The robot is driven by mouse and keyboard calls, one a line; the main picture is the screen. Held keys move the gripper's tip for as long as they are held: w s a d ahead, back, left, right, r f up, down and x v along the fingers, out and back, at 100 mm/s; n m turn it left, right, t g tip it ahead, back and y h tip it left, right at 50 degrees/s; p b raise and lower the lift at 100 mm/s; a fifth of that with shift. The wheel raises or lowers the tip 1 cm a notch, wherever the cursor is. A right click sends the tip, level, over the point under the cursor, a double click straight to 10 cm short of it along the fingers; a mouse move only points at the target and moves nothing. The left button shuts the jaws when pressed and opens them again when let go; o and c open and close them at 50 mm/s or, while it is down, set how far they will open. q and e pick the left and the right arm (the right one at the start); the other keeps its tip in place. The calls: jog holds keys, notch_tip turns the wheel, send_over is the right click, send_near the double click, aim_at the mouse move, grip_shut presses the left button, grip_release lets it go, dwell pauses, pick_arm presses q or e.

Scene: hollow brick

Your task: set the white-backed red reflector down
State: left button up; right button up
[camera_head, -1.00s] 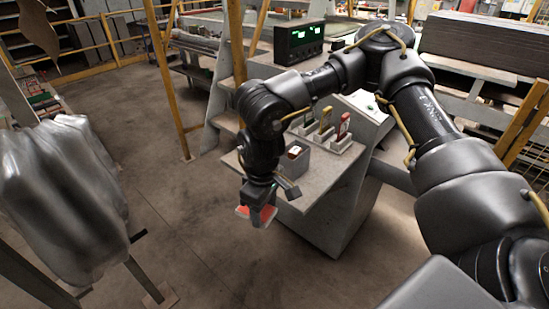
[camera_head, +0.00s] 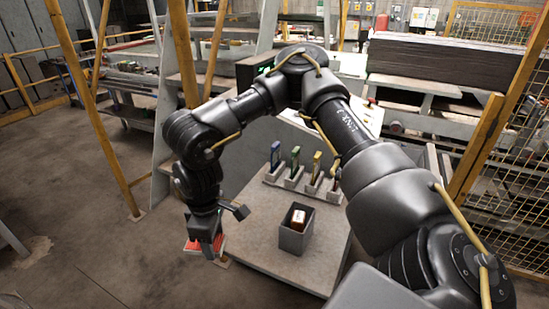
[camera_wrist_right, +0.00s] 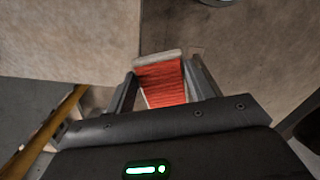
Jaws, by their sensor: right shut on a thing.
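The red reflector (camera_head: 191,246) is in my right gripper (camera_head: 208,252), at the left edge of the grey table (camera_head: 262,262) in the head view. Its red ribbed face and pale backing edge show in the right wrist view (camera_wrist_right: 163,83), between the two fingers (camera_wrist_right: 160,92). The right gripper is shut on it and points down. The gripper hides part of the reflector in the head view. Whether the reflector touches anything below cannot be told. My left gripper is not in view.
A grey open bin (camera_head: 292,240) holding an orange-and-white item (camera_head: 298,219) stands on the table. Behind it is a row of holders with blue (camera_head: 275,155), green (camera_head: 295,161) and yellow (camera_head: 316,166) items. Bare tabletop lies between gripper and bin.

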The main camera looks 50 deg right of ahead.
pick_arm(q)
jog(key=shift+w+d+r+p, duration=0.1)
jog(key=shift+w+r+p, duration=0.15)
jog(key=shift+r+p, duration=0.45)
pick_arm(e)
jog(key=s+d+r+n, duration=0.2)
jog(key=d+n, duration=0.7)
jog(key=n, duration=0.7)
jog(key=s+d+r+n, duration=0.2)
jog(key=d+r+n, duration=0.2)
jog(key=d+n, duration=0.5)
jog(key=n, duration=0.7)
jog(key=shift+s+d, duration=0.35)
jog(key=shift+s, duration=0.05)
